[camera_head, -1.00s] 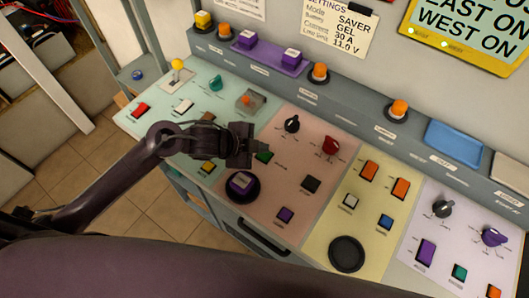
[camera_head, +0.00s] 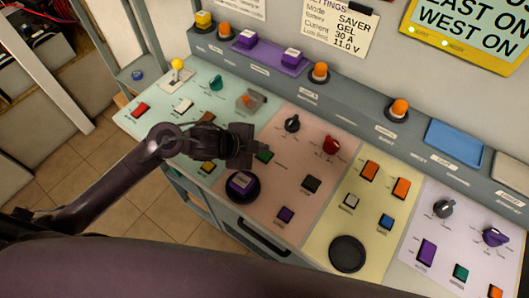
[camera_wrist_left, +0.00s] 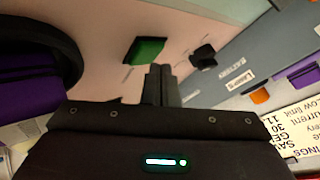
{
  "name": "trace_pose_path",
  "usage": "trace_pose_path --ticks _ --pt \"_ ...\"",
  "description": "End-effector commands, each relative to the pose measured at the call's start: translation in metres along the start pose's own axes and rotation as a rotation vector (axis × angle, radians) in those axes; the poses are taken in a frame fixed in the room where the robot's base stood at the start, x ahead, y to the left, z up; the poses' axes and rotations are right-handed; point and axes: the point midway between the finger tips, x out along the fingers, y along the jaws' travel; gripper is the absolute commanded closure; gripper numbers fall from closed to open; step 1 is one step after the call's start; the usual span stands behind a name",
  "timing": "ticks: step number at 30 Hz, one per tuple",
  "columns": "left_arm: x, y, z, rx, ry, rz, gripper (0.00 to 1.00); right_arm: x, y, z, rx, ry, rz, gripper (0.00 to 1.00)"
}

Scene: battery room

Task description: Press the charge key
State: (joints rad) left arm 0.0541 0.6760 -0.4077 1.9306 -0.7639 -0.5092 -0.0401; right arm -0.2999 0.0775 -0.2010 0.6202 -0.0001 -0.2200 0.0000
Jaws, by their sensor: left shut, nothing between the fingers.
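My left gripper (camera_head: 262,150) is shut and empty. It is over the left edge of the pink panel, by a green key (camera_head: 265,157). In the left wrist view the shut fingers (camera_wrist_left: 161,72) point toward the panel, with the green key (camera_wrist_left: 145,50) just beyond and left of them. I cannot tell whether they touch it. The key labels are too small or blurred to read, so I cannot tell which is the charge key. A dark key (camera_head: 311,184) and a purple key (camera_head: 285,215) are also on the pink panel.
A purple key (camera_head: 241,182) sits in a black ring near the gripper. A black knob (camera_head: 292,124) and a red knob (camera_head: 331,146) stand behind on the pink panel. An orange lamp (camera_head: 320,71) and purple blocks (camera_head: 291,57) line the back ledge.

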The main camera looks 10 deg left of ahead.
Motion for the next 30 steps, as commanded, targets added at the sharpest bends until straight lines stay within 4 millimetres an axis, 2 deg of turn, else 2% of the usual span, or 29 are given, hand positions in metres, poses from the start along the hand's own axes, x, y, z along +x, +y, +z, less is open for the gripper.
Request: trace_pose_path --ticks 1,30 --pt "0.003 0.007 0.003 -0.001 -0.004 0.015 1.00 0.002 0.000 0.000 0.000 0.000 0.000 0.37" --pt "0.013 0.018 0.011 -0.001 -0.008 0.025 1.00 0.010 0.004 0.001 0.000 -0.001 0.004 0.37"
